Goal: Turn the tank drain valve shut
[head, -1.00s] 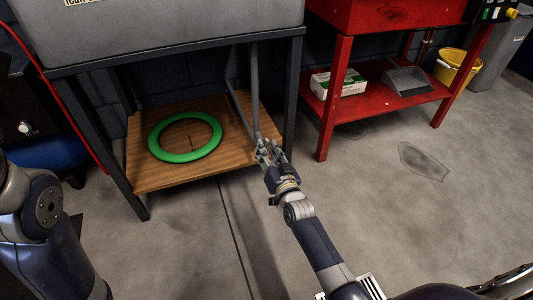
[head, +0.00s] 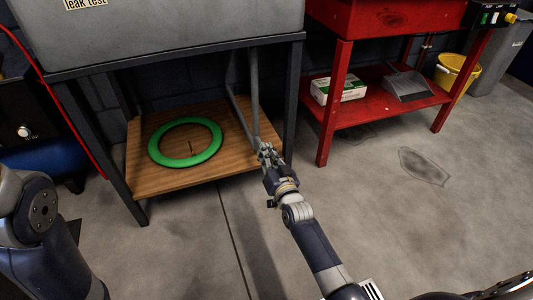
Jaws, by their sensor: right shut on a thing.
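The grey tank (head: 180,38) with a leak test label stands on a dark metal frame. Grey pipes (head: 254,95) run down from under it to the right side of the wooden shelf. My right gripper (head: 265,152) is at the lower end of these pipes, by the shelf's right front edge. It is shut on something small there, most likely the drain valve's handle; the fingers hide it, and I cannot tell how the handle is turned. My left arm shows at the left edge, but its gripper is out of view.
A green ring (head: 209,153) lies on the wooden shelf (head: 150,181). A frame leg (head: 290,105) stands just right of my right gripper. A red bench (head: 330,120) holds a white-green box (head: 340,88) and a dustpan (head: 408,84). A yellow bucket (head: 455,72) stands behind. The floor in front is clear.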

